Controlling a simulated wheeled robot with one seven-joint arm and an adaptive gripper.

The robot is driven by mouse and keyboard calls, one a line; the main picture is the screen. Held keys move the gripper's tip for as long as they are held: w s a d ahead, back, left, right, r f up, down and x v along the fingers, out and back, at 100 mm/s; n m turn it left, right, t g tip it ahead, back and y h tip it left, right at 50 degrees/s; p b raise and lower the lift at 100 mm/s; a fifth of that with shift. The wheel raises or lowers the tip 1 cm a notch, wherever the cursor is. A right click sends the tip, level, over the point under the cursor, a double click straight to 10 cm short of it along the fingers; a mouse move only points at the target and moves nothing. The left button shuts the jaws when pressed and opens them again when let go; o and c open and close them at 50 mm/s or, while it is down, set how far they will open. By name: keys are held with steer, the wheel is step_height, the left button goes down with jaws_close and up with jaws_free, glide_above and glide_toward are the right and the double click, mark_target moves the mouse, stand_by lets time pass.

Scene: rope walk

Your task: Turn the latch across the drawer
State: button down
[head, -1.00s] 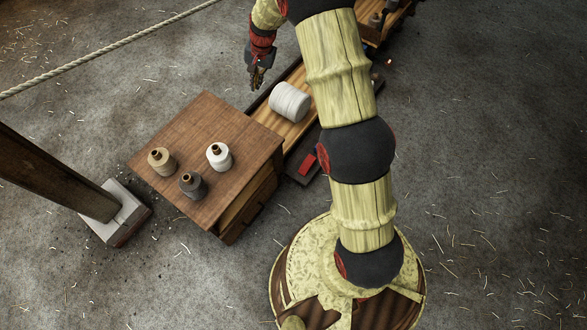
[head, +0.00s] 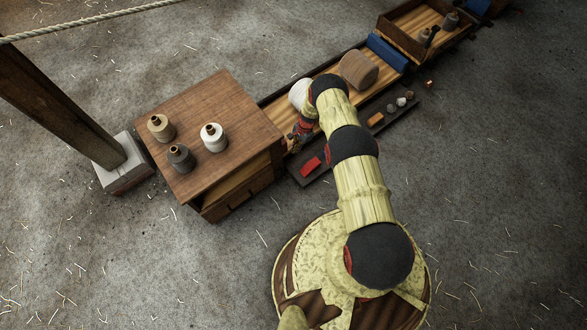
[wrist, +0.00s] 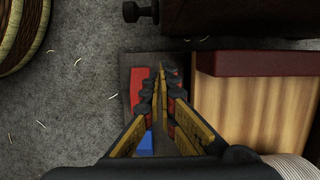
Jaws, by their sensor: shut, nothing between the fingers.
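The brown wooden cabinet (head: 222,118) stands left of centre in the head view. Its drawer front (head: 240,197) faces the lower right and carries a dark handle; I cannot make out a separate latch there. My gripper (head: 293,137) is just right of the cabinet, low beside the bench and apart from the drawer front. In the wrist view my gripper (wrist: 161,72) is shut and empty, its fingertips close together. A dark wooden edge with a dark knob (wrist: 140,12) shows at the top of that view; I cannot tell whether this knob is the latch.
A long bench holds a white spool (head: 299,94) and a brown spool (head: 359,70). A dark floor tray (head: 345,138) carries a red block (head: 311,166). A post (head: 70,105) stands left; floor in front is clear.

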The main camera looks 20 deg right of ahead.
steer(key=s+a+f+b, duration=0.1)
steer(key=a+f+b, duration=0.1)
steer(key=f, duration=0.4)
steer(key=s+a+f+b, duration=0.2)
steer(key=a+f, duration=0.1)
steer(key=f, duration=0.3)
steer(key=shift+s+a, duration=0.25)
steer(key=shift+a, duration=0.05)
steer(key=shift+f, duration=0.1)
